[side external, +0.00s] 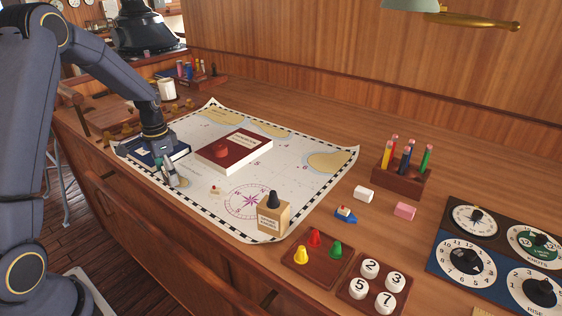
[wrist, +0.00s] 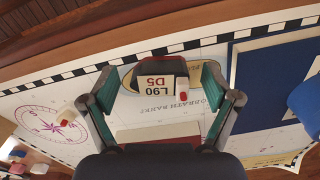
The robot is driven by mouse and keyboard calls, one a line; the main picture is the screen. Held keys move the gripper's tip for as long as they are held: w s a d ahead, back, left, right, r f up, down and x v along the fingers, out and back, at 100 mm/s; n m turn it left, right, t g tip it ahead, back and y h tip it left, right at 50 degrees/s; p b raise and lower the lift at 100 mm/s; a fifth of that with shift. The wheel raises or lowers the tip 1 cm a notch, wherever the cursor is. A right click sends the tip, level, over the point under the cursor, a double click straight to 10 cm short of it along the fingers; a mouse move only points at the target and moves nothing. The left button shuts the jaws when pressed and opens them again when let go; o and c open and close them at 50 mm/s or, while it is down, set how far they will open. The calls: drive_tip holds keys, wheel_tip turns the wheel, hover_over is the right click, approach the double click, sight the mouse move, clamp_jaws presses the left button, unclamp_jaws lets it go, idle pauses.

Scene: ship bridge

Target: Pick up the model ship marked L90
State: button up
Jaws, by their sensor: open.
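The model ship marked L90 (wrist: 158,86) shows in the wrist view, with a dark hull, a cream deck reading L90 and D5, and a small red piece at one side. It sits over the chart (wrist: 262,115), between the two fingers of my gripper (wrist: 160,75). The fingers are open, one on each side, with a visible gap to the ship. In the side view my gripper (side external: 172,176) is low over the chart's near left part and mostly hides this ship.
A blue book (side external: 158,150) lies close by my gripper, and a dark red book (side external: 234,149) is to the right. Another small ship (side external: 215,190) stands on the chart.

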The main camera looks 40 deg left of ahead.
drive_tip(key=shift+f, duration=0.1)
drive_tip(key=shift+c, duration=0.2)
drive_tip(key=c, duration=1)
